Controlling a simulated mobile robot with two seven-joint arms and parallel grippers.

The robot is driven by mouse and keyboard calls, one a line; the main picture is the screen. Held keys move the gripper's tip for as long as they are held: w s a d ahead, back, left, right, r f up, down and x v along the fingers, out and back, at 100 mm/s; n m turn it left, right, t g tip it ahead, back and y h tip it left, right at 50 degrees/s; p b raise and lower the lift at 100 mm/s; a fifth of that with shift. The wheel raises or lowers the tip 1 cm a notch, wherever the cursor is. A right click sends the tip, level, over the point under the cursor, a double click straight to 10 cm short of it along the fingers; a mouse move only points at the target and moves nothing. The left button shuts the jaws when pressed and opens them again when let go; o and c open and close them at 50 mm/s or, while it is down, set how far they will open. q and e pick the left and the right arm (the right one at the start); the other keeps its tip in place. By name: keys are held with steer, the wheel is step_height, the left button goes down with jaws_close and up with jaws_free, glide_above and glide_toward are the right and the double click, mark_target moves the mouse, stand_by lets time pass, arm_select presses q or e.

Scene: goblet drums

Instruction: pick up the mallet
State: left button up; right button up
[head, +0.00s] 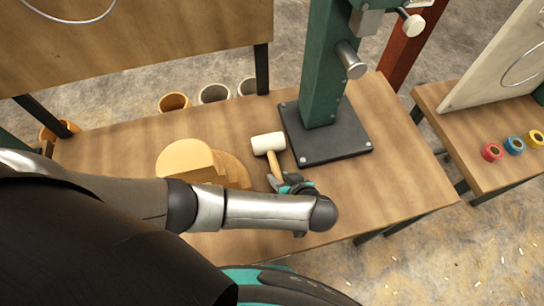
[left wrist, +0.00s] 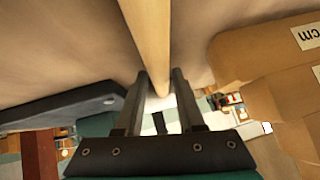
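The mallet has a pale cream head (head: 268,143) and a light wooden handle (head: 273,165), over the workbench (head: 390,180) just left of the black base plate. I cannot tell whether its head touches the bench top. My left gripper (head: 286,185) is at the handle's near end, partly hidden by my forearm. In the left wrist view, the handle (left wrist: 150,45) runs down between the two dark fingers (left wrist: 160,78), which are drawn in close on both sides of it. My right gripper does not show.
A green post (head: 322,70) stands on a black base plate (head: 325,138) just right of the mallet. Stacked round wooden pieces (head: 187,158) stand left of it. A second table (head: 480,120) with coloured rolls is at right.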

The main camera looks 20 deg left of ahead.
arm_select(q)
steer(key=shift+w+a+f, duration=0.15)
steer(key=shift+f, duration=0.05)
steer(key=shift+c, duration=0.4)
jaws_close()
steer(key=shift+r, duration=0.1)
